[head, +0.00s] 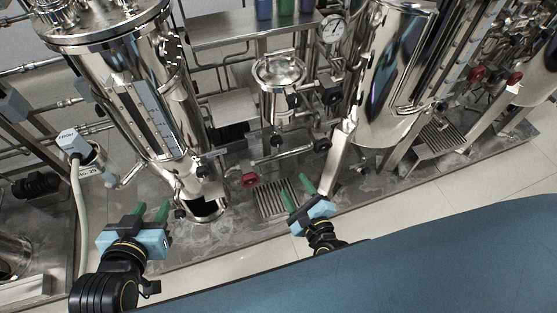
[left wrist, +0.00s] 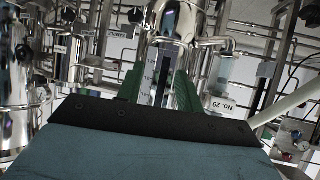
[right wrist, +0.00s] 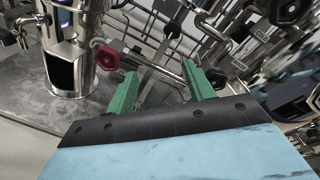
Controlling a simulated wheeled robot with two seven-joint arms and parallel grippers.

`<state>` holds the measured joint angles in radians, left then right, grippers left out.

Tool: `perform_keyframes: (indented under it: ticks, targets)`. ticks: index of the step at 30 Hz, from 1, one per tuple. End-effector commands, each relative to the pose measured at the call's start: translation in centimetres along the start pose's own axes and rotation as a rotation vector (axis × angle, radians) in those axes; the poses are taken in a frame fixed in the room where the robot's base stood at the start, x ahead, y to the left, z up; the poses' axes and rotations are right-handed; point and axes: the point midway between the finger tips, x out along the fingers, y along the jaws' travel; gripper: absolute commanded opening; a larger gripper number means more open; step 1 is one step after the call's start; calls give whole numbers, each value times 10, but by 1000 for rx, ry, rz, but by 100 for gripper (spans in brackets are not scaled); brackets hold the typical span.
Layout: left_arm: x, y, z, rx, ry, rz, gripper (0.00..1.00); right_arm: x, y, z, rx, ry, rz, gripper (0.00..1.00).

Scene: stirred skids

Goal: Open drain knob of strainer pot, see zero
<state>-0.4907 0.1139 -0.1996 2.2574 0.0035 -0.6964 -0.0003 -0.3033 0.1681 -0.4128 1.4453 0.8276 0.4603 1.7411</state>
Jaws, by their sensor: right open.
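The strainer pot (head: 277,100) is a small shiny steel vessel with a lid, in the middle of the head view. My right gripper (head: 298,191) is open and empty, low and to the right of the red knob. In the right wrist view, a red knob (right wrist: 107,58) lies left of the green fingers, apart from them. My left gripper (head: 151,210) is open and empty, in front of the large left tank.
A large steel tank (head: 135,85) stands at left and another (head: 395,75) at right. A dial gauge (head: 332,28) is at the upper right of the pot. Pipes crowd the space around it. A floor grating (head: 272,203) lies near my right gripper.

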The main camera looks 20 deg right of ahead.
Motion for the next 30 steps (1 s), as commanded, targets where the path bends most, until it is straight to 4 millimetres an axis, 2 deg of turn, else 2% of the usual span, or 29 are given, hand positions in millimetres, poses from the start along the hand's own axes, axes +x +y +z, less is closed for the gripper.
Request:
perform_keyframes:
  ticks: [3,9,14,20,30]
  targets:
    - [-12,1,-15,0,79,2,36,8,-1,0,211,-44,-72,53]
    - [-28,2,-35,0,142,4,36,12,-10,8,380,-79,-123,53]
    - [-31,4,-48,0,209,10,36,27,-13,10,397,-84,-128,53]
    - [-36,10,-77,-2,390,25,36,66,-18,12,394,-84,-128,53]
    - [-60,20,-124,-12,715,53,36,122,-26,15,392,-82,-126,53]
